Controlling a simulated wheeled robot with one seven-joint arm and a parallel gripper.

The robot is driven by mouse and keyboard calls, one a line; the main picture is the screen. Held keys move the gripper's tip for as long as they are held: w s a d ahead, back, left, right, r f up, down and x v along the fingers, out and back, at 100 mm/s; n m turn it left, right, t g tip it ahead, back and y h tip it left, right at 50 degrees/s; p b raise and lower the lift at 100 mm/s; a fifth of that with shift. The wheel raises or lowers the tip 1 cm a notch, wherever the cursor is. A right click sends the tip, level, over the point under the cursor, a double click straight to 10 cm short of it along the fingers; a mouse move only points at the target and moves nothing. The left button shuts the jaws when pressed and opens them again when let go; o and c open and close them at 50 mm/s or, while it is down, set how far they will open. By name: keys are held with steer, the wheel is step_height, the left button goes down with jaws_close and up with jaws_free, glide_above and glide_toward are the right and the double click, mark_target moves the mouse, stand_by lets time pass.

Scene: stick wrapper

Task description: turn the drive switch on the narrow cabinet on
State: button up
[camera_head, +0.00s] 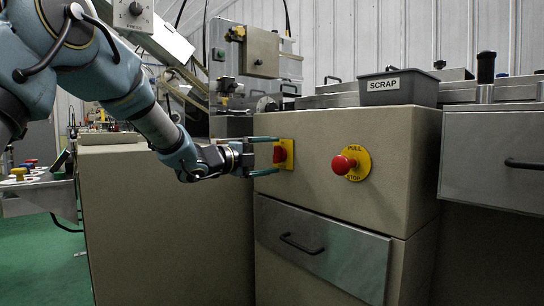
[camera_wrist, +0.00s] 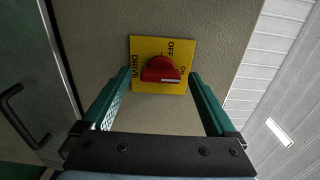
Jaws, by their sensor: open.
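The drive switch (camera_wrist: 161,70) is a red rotary knob on a yellow plate (camera_wrist: 146,47) marked DRIVE, OFF and ON, fixed to the beige face of the narrow cabinet (camera_head: 310,210). In the head view the red knob (camera_head: 278,155) shows side-on at the cabinet's left end. My gripper (camera_wrist: 158,82) is open, with one green finger on each side of the switch; in the head view my gripper (camera_head: 266,155) reaches it from the left. The fingers look apart from the knob. The knob's white mark lies nearer the ON lettering in the wrist view, but its exact setting is hard to tell.
A red PULL STOP button (camera_head: 343,165) on a yellow disc sits right of the switch. Below is a metal drawer (camera_head: 325,250) with a black handle. A grey SCRAP bin (camera_head: 397,88) stands on top. Another handled drawer (camera_head: 495,160) is at the right.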

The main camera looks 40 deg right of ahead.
steer(key=a+p, duration=0.2)
steer(key=a, duration=0.8)
steer(key=shift+w, duration=0.3)
